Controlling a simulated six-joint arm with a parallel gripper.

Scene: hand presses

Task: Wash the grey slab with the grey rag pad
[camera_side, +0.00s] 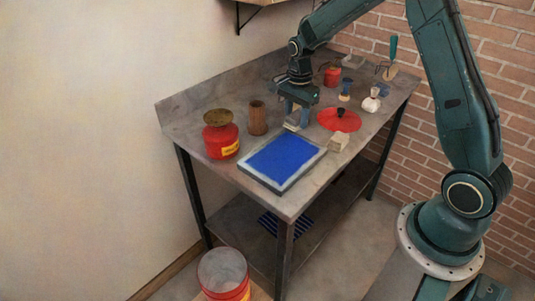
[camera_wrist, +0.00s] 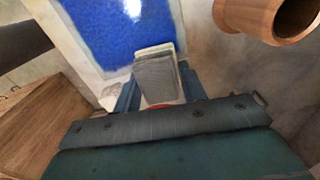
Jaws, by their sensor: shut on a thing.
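The grey slab (camera_side: 251,178) lies flat on the bench, its top covered with blue except for a pale grey border. In the wrist view, the blue top and pale border (camera_wrist: 71,48) fill the upper left. My gripper (camera_side: 294,112) points down by the slab's far edge. It is shut on the grey rag pad (camera_wrist: 157,78), a layered grey block between the fingers. The pad also shows below the gripper in the side view (camera_side: 291,123). The pad overlaps the slab's edge in the wrist view; I cannot tell whether they touch.
A wooden cup (camera_side: 257,119) and a red can (camera_side: 221,141) stand left of my gripper. A red lid (camera_side: 339,120) and a pale block (camera_side: 338,141) lie to the right. Bottles, brushes and a trowel (camera_side: 391,68) are farther back. A bucket (camera_side: 224,272) stands below.

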